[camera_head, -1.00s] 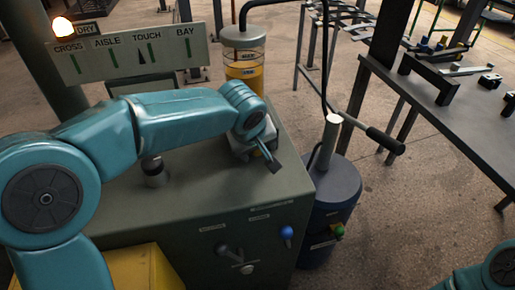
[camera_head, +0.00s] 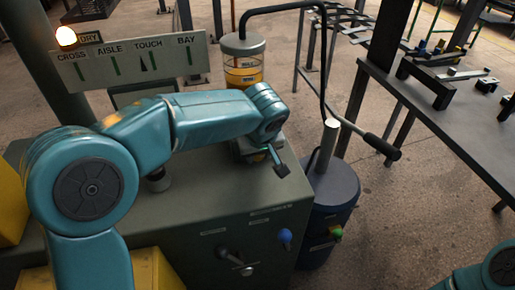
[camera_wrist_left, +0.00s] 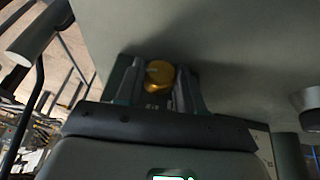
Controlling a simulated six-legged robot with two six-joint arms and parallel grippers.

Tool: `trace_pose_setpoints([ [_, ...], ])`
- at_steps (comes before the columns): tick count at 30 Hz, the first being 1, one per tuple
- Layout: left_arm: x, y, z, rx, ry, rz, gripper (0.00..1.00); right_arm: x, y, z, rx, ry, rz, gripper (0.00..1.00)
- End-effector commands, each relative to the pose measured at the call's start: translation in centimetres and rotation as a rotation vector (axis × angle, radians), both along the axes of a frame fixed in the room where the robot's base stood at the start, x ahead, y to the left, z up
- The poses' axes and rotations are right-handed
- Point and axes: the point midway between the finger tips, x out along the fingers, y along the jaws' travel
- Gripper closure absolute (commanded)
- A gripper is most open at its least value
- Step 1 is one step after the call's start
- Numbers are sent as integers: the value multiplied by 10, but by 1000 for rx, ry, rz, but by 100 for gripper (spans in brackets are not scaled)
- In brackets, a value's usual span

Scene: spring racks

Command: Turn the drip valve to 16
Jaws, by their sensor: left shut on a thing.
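The drip valve shows as a round brass knob (camera_wrist_left: 159,74) in the left wrist view, between the two fingers of my left gripper (camera_wrist_left: 157,88). The fingers are shut on it. In the head view my left gripper (camera_head: 262,155) points down at the top of the grey-green cabinet, near its far right edge. The gripper and wrist hide the knob there. No scale or number for the valve can be read. My right gripper is out of view; only a teal part of my right arm shows at the bottom right.
A jar of amber fluid (camera_head: 243,68) stands behind the cabinet (camera_head: 225,200). A blue drum (camera_head: 333,195) with a pump handle stands to its right. A lever (camera_head: 236,262) and blue knob (camera_head: 286,236) are on the cabinet front. A dark table (camera_head: 450,115) stands at right.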

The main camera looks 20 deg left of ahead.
Motion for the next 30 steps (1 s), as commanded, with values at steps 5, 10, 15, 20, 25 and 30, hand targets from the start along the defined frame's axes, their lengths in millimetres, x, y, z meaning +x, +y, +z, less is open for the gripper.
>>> trace_pose_setpoints([
  [5, 2, -3, 4, 113, 77, 0, 93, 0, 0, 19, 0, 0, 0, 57],
  [10, 3, -5, 3, 208, 142, 1, 93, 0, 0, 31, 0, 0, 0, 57],
  [15, 3, -6, 2, 280, 189, 0, 93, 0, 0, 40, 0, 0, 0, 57],
  [20, 4, -6, 1, 323, 218, 2, 93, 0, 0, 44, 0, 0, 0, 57],
  [25, 4, -6, 0, 343, 231, 1, 93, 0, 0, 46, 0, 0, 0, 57],
  [30, 4, -6, -1, 346, 234, 2, 93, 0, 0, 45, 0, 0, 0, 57],
])
